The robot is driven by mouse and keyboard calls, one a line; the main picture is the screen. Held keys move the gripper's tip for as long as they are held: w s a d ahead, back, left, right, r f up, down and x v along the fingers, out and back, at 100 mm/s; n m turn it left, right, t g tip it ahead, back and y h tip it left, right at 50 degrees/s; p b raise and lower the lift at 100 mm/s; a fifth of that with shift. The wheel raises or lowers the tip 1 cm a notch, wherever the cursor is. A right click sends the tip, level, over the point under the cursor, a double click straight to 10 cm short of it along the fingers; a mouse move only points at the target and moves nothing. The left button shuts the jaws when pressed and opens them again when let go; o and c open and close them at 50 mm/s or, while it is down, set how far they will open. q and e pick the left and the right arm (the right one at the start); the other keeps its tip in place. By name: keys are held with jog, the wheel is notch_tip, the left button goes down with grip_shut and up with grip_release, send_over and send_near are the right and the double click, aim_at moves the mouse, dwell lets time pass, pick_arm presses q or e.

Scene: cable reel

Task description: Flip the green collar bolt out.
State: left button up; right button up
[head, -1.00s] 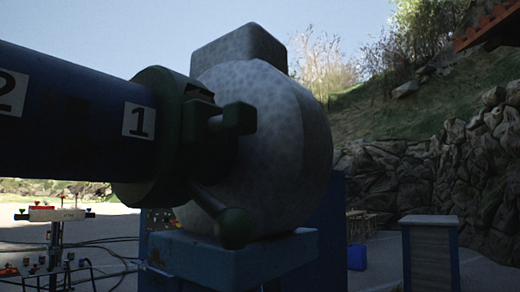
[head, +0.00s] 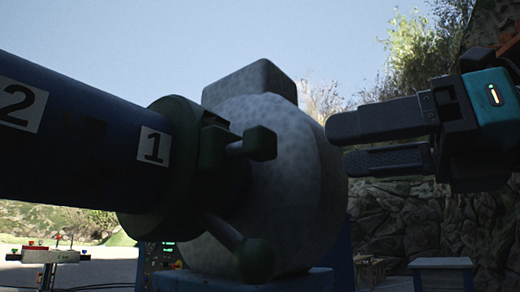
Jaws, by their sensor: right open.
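The dark green collar (head: 180,165) sits around the end of the dark blue cylinder (head: 75,140), against the pale grey rounded body (head: 290,185). A green bolt with a blocky head (head: 260,143) sticks out to the right from the collar's upper part. My left gripper is not in view.
White labels 1 (head: 154,147) and 2 (head: 22,105) are on the cylinder. A blue support (head: 290,283) is under the grey body. A small stand with coloured knobs (head: 45,255) is at the lower left. A stone wall (head: 410,220) is behind on the right.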

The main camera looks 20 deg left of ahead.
aim_at(271, 137)
jog(key=a+r, duration=0.1)
jog(key=a, duration=0.2)
jog(key=w+a+r+t+p, duration=0.1)
jog(key=a, duration=0.3)
jog(key=w+a+r+t+h+p, duration=0.1)
jog(key=a, duration=0.2)
jog(key=shift+w+a, duration=0.15)
jog(key=shift+a, duration=0.05)
jog(key=shift+w+a+f, duration=0.15)
jog(key=shift+a, duration=0.3)
grip_shut()
